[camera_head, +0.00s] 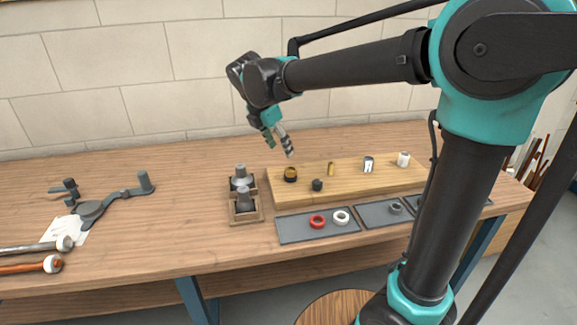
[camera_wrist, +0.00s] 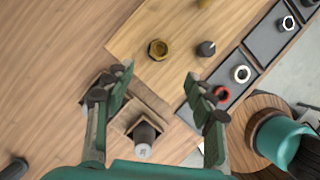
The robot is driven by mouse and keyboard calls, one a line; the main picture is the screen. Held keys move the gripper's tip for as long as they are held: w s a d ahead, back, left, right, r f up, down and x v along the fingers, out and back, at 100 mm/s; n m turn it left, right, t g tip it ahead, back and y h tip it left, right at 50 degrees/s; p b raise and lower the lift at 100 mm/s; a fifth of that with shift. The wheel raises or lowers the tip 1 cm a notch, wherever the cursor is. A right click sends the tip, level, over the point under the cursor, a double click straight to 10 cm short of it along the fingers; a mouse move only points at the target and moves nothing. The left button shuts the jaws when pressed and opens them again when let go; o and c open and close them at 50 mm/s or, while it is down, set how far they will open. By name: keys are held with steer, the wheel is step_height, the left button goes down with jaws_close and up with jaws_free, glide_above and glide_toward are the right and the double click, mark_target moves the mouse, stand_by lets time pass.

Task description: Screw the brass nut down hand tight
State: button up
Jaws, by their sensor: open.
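The brass nut (camera_head: 290,174) sits at the left end of a pale wooden board (camera_head: 345,190) on the bench. In the wrist view the nut (camera_wrist: 157,49) looks hexagonal, with a dark centre; I cannot tell what lies beneath it. My gripper (camera_head: 279,147) is open and empty, above and slightly left of the nut in the head view. In the wrist view the fingers of my gripper (camera_wrist: 160,77) are spread wide, and the nut appears beyond the fingertips, apart from them.
A small dark knob (camera_head: 317,185) stands close to the nut. A dark tray (camera_head: 290,231) in front holds red and white rings. Tools (camera_head: 95,208) lie far left; bench between is clear.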

mark_target(289, 168)
steer(key=x, duration=1)
steer(key=shift+f, duration=0.3)
steer(key=shift+c, duration=0.6)
steer(key=c, duration=1.1)
steer(key=m, duration=0.2)
steer(key=m+g+h, duration=0.1)
steer(key=m, duration=0.1)
steer(key=m+g, duration=0.1)
steer(key=shift+w+a+m, duration=0.1)
steer(key=shift+w+m, duration=0.15)
steer(key=shift+m, duration=0.15)
steer(key=shift+c, duration=0.2)
steer(key=o, duration=2)
steer(key=shift+o, duration=0.2)
steer(key=shift+r, duration=2.45)
